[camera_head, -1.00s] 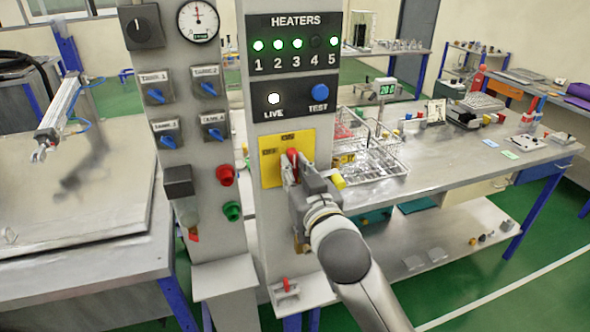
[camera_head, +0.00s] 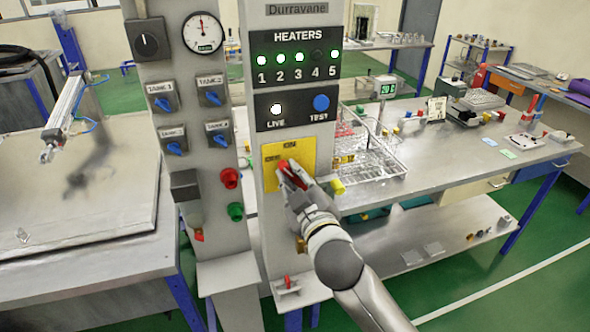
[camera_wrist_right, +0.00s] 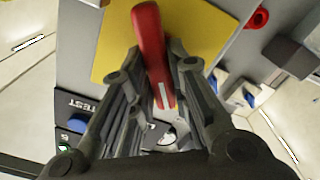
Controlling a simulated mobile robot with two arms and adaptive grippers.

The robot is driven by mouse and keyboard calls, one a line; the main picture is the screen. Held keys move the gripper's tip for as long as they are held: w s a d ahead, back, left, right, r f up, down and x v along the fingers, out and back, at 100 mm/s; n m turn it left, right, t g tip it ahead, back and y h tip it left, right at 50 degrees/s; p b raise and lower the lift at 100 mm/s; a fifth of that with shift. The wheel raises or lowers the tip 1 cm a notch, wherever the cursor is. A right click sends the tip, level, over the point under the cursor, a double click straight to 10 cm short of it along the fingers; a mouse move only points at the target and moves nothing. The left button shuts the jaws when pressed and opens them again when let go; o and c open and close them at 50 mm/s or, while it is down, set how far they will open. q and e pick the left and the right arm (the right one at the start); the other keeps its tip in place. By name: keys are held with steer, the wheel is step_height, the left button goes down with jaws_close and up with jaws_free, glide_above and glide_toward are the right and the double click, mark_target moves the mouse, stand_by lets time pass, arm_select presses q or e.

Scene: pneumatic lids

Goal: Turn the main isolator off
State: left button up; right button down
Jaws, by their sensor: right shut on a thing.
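The main isolator is a red handle (camera_head: 284,164) on a yellow plate (camera_head: 309,153) marked OFF at left and ON at top. The handle leans to the upper left, between the two marks. My right gripper (camera_head: 287,172) is shut on it, hiding its lower part. In the right wrist view the red handle (camera_wrist_right: 150,40) stands between the fingers of the gripper (camera_wrist_right: 155,65), over the yellow plate (camera_wrist_right: 195,30). The white LIVE lamp (camera_head: 276,109) is lit. Heater lamps 1, 2, 3 and 5 are green; lamp 4 is dark. My left gripper is not in view.
A blue TEST button (camera_head: 321,103) sits above the plate. A yellow knob (camera_head: 337,187) sticks out right of it. The left post carries blue switches (camera_head: 213,98), a red button (camera_head: 229,178) and a green button (camera_head: 235,211). A wire basket (camera_head: 375,165) stands on the bench behind.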

steer(key=n+p, duration=0.1)
steer(key=n, duration=0.2)
steer(key=n+p, duration=0.2)
steer(key=n, duration=0.1)
steer(key=shift+a+f+n, duration=0.15)
steer(key=shift+n, duration=0.15)
steer(key=shift+f+n+p, duration=0.15)
steer(key=shift+n+p, duration=0.4)
steer(key=shift+n, duration=0.45)
steer(key=shift+f+n+p, duration=0.1)
steer(key=shift+n+p, duration=0.4)
steer(key=shift+n, duration=0.5)
steer(key=c, duration=1.4)
jaws_free()
steer(key=shift+o, duration=0.2)
steer(key=shift+s, duration=0.2)
steer(key=v, duration=1.1)
steer(key=shift+s, duration=0.3)
